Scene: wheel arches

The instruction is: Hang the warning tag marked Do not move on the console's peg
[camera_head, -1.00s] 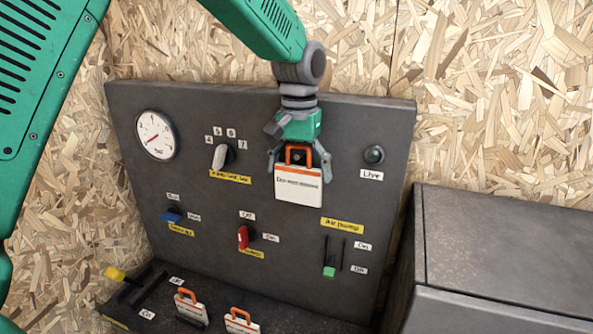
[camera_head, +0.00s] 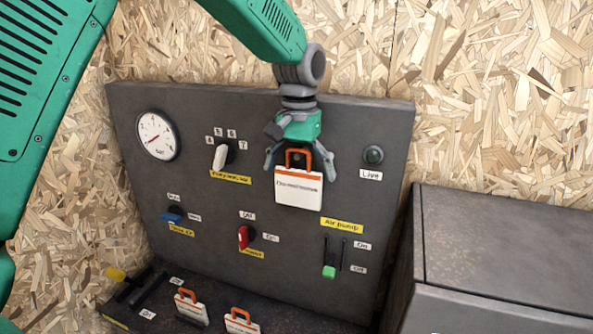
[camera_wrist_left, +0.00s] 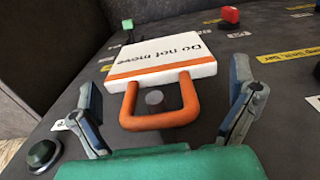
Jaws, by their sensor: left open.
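The warning tag (camera_head: 299,189) is a white plate with an orange band and an orange loop handle. It hangs against the upright console panel (camera_head: 345,130). In the left wrist view the tag (camera_wrist_left: 165,57) reads "Do not move", and the peg's round grey end (camera_wrist_left: 154,98) shows inside its handle loop. My left gripper (camera_head: 298,166) is open around the handle. In the wrist view its fingers stand apart on either side of the loop, with gaps to it. My right gripper is not in view.
Two more tags (camera_head: 190,307) (camera_head: 241,321) stand on the console's lower ledge. The panel carries a gauge (camera_head: 156,137), a dial (camera_head: 221,156), a red switch (camera_head: 243,237), a green-tipped slider (camera_head: 329,271) and a Live lamp (camera_head: 374,155). A dark box (camera_head: 510,250) stands at right.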

